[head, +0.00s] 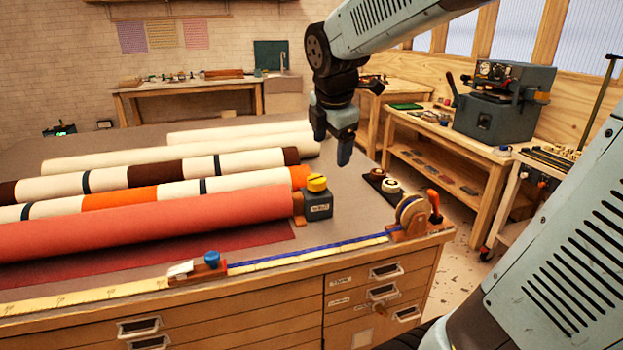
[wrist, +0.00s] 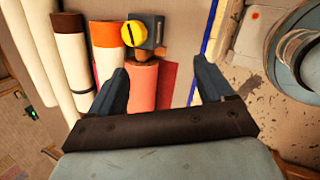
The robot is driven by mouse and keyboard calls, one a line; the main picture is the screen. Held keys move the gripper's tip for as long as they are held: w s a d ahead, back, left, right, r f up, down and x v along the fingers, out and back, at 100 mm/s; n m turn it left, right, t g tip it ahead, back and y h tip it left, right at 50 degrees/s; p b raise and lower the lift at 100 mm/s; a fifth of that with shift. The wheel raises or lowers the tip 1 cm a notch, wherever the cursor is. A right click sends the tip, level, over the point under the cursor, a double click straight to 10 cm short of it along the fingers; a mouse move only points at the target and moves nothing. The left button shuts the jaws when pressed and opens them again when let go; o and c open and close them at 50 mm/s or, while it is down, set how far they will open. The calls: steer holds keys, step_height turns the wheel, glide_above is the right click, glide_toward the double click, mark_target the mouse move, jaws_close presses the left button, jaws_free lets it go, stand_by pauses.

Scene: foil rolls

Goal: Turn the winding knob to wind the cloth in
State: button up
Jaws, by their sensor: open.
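The yellow winding knob (head: 317,183) sits on top of a small dark grey box (head: 318,205) at the right end of the red cloth roll (head: 150,222). The knob shows from above in the wrist view (wrist: 134,34), with a dark slot across its top. A flat strip of dark red cloth (head: 262,238) lies on the table in front of the roll. My gripper (head: 333,145) is open and empty, pointing down above the table, higher than the knob and apart from it. In the wrist view the knob is beyond my fingertips (wrist: 162,76), to the left.
Several other rolls, striped and cream, lie behind the red one. A yellow ruler strip (head: 100,297) with a blue-knobbed slider (head: 211,260) runs along the table's front edge. A wheel with an orange handle (head: 412,213) stands at the front right corner. Table right of the box is mostly bare.

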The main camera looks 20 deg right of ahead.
mark_target(316, 179)
steer(key=w+a+f+n, duration=0.2)
steer(key=w+n, duration=0.6)
steer(key=n, duration=0.1)
steer(key=shift+g+h, duration=0.3)
steer(key=x, duration=1.3)
steer(key=shift+d+f, duration=0.15)
steer(key=shift+d, duration=0.15)
